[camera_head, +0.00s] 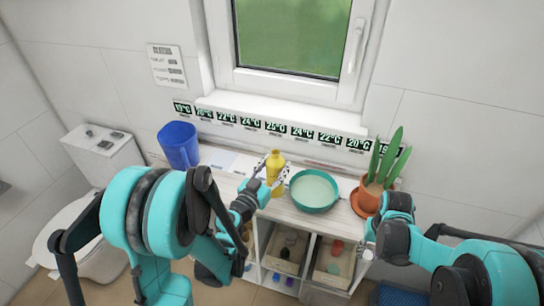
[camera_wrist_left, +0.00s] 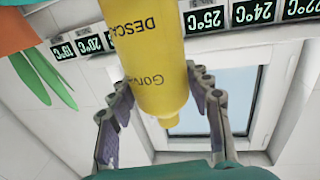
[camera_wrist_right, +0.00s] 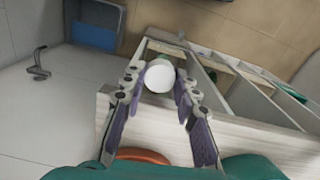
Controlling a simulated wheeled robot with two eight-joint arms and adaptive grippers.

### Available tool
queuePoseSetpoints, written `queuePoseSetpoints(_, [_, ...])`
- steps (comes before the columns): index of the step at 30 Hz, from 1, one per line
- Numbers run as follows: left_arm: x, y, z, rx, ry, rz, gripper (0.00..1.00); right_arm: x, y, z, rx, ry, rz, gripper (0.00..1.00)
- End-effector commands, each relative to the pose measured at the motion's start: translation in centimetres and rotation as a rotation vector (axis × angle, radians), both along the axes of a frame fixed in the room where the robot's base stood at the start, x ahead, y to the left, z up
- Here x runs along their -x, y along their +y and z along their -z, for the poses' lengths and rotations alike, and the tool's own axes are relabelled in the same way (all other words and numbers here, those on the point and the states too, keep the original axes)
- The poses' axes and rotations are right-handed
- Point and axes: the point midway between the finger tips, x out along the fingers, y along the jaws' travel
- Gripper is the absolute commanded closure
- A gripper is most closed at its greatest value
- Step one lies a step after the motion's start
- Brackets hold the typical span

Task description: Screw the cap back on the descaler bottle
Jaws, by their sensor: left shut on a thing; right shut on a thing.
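The yellow descaler bottle (camera_head: 276,164) is upright over the cart's top in the head view, its narrow yellow neck bare. My left gripper (camera_head: 266,179) is shut on the bottle's body. The left wrist view shows the bottle (camera_wrist_left: 150,50) between both fingers (camera_wrist_left: 160,90), with its print upside down. I cannot tell whether its base touches the top. My right gripper (camera_wrist_right: 158,80) is shut on a round white cap (camera_wrist_right: 159,76), held at the fingertips. In the head view the right gripper (camera_head: 371,240) is low at the cart's right front, apart from the bottle.
A teal bowl (camera_head: 315,191) stands right of the bottle. A potted plant (camera_head: 368,195) is at the cart's right end, close to my right arm. A blue bin (camera_head: 179,144) stands at the left. Open compartments with boxes (camera_head: 333,262) are below the top (camera_head: 295,216).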

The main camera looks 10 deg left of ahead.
Motion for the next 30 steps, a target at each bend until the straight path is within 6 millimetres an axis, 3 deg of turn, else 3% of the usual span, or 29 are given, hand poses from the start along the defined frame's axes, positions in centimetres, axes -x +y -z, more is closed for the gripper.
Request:
queuePoseSetpoints(15, [4.9,-4.4,-0.1,0.000,0.001,0.378,1.00,0.0,0.0,0.0,0.000,0.000,0.000,0.82])
queuePoseSetpoints(30, [6.0,-5.4,0.0,0.001,0.000,0.453,1.00,0.0,0.0,0.0,0.000,0.000,0.000,0.82])
